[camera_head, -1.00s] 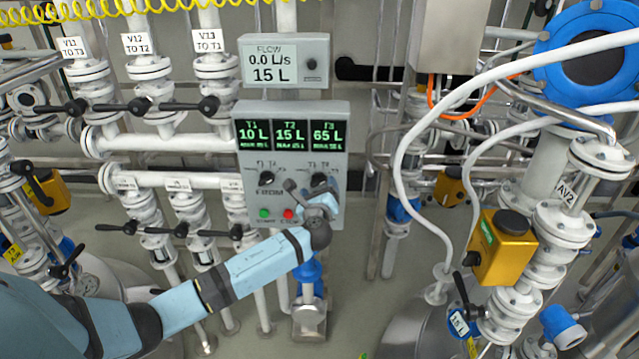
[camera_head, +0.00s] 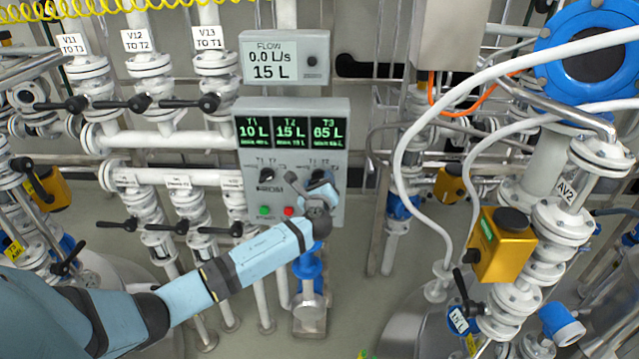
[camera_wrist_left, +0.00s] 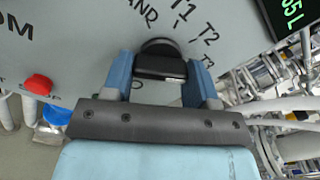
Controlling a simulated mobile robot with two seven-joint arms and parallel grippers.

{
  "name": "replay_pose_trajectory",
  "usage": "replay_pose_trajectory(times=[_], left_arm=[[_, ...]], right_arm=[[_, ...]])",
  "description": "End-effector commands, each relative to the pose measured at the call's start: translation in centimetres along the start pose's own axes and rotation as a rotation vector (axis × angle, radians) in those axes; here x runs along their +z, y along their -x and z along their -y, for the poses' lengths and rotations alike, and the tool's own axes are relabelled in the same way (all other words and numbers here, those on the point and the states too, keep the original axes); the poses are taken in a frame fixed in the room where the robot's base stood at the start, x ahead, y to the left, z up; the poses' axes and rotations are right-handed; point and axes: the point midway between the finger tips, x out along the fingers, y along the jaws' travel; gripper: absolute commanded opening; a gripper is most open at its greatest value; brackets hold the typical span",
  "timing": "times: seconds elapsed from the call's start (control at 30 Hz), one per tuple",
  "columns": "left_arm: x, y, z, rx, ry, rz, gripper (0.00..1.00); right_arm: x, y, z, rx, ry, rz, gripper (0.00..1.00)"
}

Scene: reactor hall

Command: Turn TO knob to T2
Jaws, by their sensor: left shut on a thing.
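The control panel (camera_head: 247,155) shows T1 10 L, T2 15 L and T3 65 L on its displays. The TO knob (camera_head: 318,174) is the black right-hand knob, mostly covered by my gripper. My left gripper (camera_head: 321,185) is at it, shut on the knob. In the left wrist view the knob (camera_wrist_left: 160,48) sits between the two blue fingers (camera_wrist_left: 162,75). T1, T2 and T3 labels curve around its upper right. I cannot tell exactly which mark the knob points at. The FROM knob (camera_head: 267,175) is free to the left. My right gripper is not in view.
A green button (camera_head: 264,211) and a red button (camera_head: 288,211) are low on the panel, close to my left gripper. The flow display box (camera_head: 284,62) hangs above, reading 0.0 L/s and 15 L. Pipes and valve levers stand left; white hoses hang right.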

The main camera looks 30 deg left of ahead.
Motion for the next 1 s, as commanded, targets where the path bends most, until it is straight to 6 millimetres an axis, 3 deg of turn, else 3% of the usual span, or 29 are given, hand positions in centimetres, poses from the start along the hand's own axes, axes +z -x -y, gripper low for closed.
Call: replay_pose_trajectory(times=[1.0], left_arm=[[-0.1,0.0,0.2,0.001,0.63,-0.001,0.29]], right_arm=[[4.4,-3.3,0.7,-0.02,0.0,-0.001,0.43]])
